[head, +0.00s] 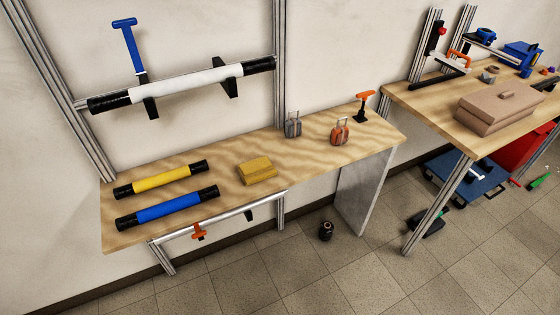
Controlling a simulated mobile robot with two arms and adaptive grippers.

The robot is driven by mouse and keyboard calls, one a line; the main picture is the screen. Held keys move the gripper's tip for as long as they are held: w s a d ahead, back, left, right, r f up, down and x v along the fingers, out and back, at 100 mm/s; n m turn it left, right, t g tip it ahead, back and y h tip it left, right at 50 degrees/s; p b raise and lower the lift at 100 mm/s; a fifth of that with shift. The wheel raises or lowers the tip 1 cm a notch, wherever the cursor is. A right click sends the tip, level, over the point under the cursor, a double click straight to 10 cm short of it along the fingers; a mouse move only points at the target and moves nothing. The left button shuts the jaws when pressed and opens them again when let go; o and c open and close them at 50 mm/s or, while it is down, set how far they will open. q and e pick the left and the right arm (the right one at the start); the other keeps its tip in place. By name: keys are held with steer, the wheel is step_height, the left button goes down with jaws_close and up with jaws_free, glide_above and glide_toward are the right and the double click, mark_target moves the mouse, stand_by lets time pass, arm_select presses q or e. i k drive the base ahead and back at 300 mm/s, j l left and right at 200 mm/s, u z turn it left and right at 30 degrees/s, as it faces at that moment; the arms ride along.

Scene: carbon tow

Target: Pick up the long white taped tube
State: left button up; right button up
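The long white taped tube (190,80) has black taped ends. It rests nearly level on two black brackets on the wall frame above the wooden bench, its right end a little higher in the picture. Neither of my grippers shows in the head view, and nothing is touching the tube apart from its brackets.
A yellow tube (163,179) and a blue tube (169,207), both black-ended, lie on the bench (225,205) below. A yellow block (257,171) and two small suitcase-like items stand farther right. A second table (415,105) holds brown boxes (500,107).

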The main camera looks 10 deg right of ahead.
mark_target(135, 96)
steer(key=i+l+u, duration=0.15)
steer(key=l, duration=0.2)
steer(key=i+l+u, duration=0.2)
steer(key=l, duration=0.2)
steer(key=i+l+u, duration=0.15)
steer(key=l, duration=0.25)
steer(key=k+j, duration=0.05)
